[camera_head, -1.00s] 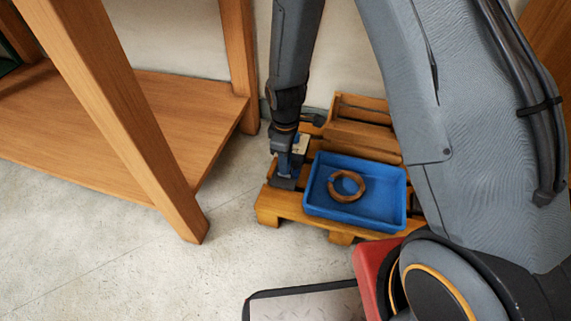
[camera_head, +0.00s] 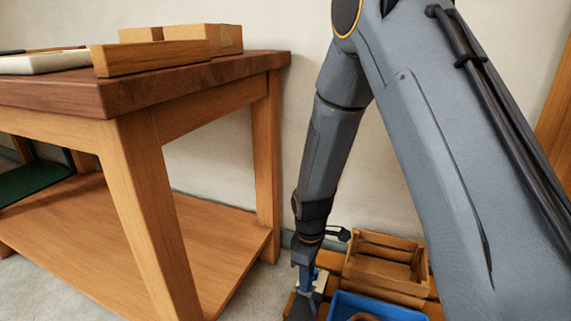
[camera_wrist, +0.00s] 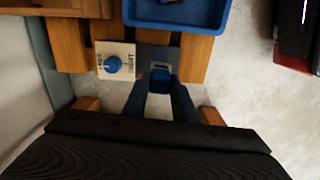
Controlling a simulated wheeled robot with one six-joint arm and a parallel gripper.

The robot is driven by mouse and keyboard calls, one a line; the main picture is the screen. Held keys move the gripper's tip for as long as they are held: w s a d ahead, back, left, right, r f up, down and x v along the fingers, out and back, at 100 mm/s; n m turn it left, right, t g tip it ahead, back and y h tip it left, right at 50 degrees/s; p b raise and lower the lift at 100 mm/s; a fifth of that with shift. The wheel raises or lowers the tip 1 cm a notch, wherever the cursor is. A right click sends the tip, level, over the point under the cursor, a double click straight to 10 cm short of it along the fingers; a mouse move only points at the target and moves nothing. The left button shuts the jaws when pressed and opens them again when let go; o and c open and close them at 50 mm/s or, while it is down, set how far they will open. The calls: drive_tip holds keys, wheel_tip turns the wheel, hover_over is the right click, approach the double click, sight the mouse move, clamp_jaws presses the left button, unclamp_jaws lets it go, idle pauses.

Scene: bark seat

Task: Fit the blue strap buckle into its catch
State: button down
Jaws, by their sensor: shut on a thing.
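In the wrist view my gripper (camera_wrist: 160,82) is shut on the blue strap buckle (camera_wrist: 161,76), a small blue piece between the two dark fingers. A pale grey edge shows at the buckle's far end, against a dark grey block (camera_wrist: 158,53) that looks like the catch. I cannot tell whether the buckle is inside it or only against it. Left of the block is a cream panel (camera_wrist: 103,48) with dark lettering and a blue knob (camera_wrist: 113,64).
A blue tray (camera_head: 385,306) lies right of my gripper, also at the top of the wrist view (camera_wrist: 178,24). A wooden crate (camera_head: 385,262) stands behind it on the slatted pallet (camera_wrist: 195,58). A wooden workbench (camera_head: 150,95) stands left. Bare floor (camera_wrist: 235,85) shows right of the pallet.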

drive_tip(key=s+d+r+m+p, duration=0.4)
drive_tip(key=s+d+r+m, duration=0.7)
drive_tip(key=d+r+m, duration=0.25)
drive_tip(key=s+r+p, duration=0.3)
drive_tip(key=r+p, duration=2.3)
drive_tip(key=p, duration=1.2)
drive_tip(key=shift+s+a+r, duration=0.15)
drive_tip(key=shift+a+r, duration=0.15)
drive_tip(key=shift+a, duration=0.15)
drive_tip(key=shift+n, duration=0.25)
